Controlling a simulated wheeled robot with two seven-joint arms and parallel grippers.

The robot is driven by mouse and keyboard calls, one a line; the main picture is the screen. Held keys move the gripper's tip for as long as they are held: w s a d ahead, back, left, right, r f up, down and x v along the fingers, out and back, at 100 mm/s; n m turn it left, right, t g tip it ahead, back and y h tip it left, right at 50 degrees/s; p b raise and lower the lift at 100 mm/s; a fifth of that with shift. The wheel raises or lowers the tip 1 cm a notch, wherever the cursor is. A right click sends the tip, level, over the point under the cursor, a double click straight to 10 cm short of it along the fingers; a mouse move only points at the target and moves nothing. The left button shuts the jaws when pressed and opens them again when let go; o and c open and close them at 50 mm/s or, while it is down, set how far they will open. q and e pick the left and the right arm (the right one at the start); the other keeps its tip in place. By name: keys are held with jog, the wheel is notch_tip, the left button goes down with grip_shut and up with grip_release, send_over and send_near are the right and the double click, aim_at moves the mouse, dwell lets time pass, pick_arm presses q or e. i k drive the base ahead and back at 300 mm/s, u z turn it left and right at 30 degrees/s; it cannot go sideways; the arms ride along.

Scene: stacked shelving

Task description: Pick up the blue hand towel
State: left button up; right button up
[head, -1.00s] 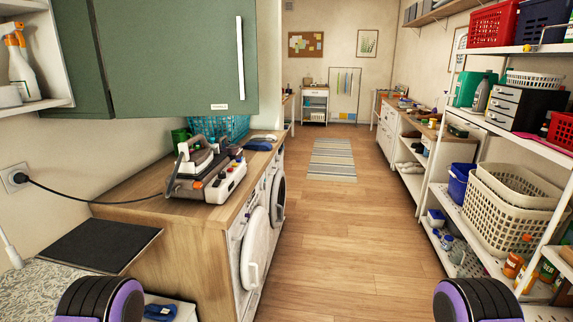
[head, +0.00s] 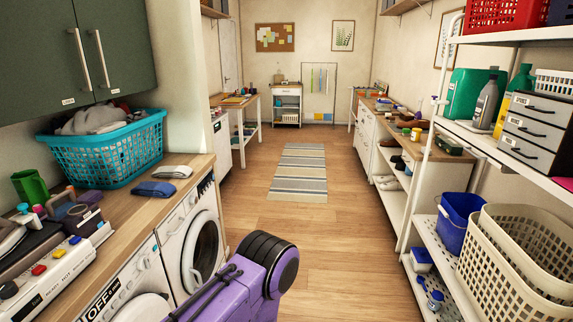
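A folded blue hand towel (head: 155,189) lies flat on the wooden counter (head: 130,212) above the washing machines, at the left of the head view. A folded grey cloth (head: 173,171) lies just behind it. A purple and black link of one of my arms rises from the bottom edge, in front of the washing machines and apart from the towel. Neither of my grippers shows in the view.
A teal basket (head: 107,150) of laundry stands behind the towel. An iron station (head: 55,262) and a green cup (head: 30,186) are on the near counter. A green cabinet (head: 84,50) hangs above.

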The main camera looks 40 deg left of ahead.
aim_at(148, 188)
jog(key=u, duration=0.2)
jog(key=i, duration=1.45)
jog(key=u, duration=1.4)
jog(key=i, duration=0.95)
jog(key=u, duration=1)
